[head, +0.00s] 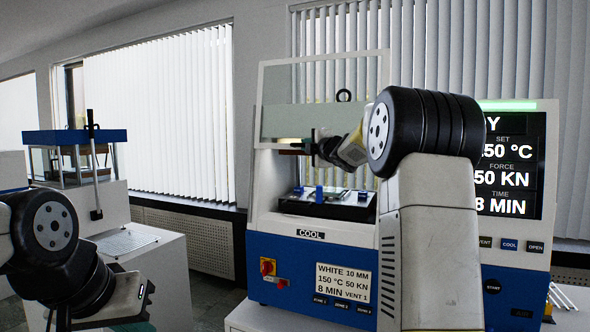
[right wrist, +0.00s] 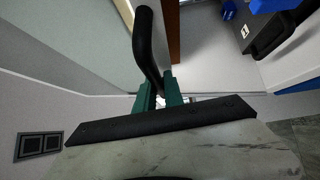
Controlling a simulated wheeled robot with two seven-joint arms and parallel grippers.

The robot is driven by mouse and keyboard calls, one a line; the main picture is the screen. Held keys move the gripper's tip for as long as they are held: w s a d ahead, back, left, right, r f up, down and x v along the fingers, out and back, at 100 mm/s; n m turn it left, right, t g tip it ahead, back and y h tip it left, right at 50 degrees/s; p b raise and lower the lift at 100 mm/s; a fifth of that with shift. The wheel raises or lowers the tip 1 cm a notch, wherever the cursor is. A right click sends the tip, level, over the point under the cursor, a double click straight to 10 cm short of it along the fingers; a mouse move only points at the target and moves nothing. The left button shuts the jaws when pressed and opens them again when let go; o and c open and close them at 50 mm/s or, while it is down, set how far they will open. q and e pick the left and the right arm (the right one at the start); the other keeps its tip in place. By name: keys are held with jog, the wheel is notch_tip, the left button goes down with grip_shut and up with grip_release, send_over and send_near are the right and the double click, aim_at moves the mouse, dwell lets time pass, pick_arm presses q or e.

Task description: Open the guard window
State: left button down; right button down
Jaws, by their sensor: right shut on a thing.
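The guard window (head: 285,85) is a clear panel in a pale frame on the front of the press (head: 262,200). It stands raised, its top above the housing, with the opening below it uncovered. My right gripper (head: 314,146) is at the window's lower edge, partly hidden by my arm. In the right wrist view its green fingers (right wrist: 160,90) are shut on the black curved handle (right wrist: 147,45). My left gripper (head: 135,326) is at the bottom left edge of the head view, mostly cut off and away from the press.
Inside the press opening is a dark platen (head: 325,208) with small blue blocks. A display panel (head: 510,170) stands at the right, partly behind my right arm. A second blue-topped machine (head: 75,137) with a black lever is at the left. White rods (head: 563,297) lie lower right.

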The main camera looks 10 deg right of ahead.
jog(key=shift+w+d+r, duration=0.15)
jog(key=shift+r, duration=1.4)
jog(key=c, duration=1.5)
grip_release()
jog(key=shift+o, duration=0.2)
jog(key=s+d, duration=0.1)
jog(key=s, duration=0.6)
jog(key=shift+s+d+f, duration=0.2)
jog(key=shift+s+d, duration=0.05)
jog(key=shift+s, duration=0.05)
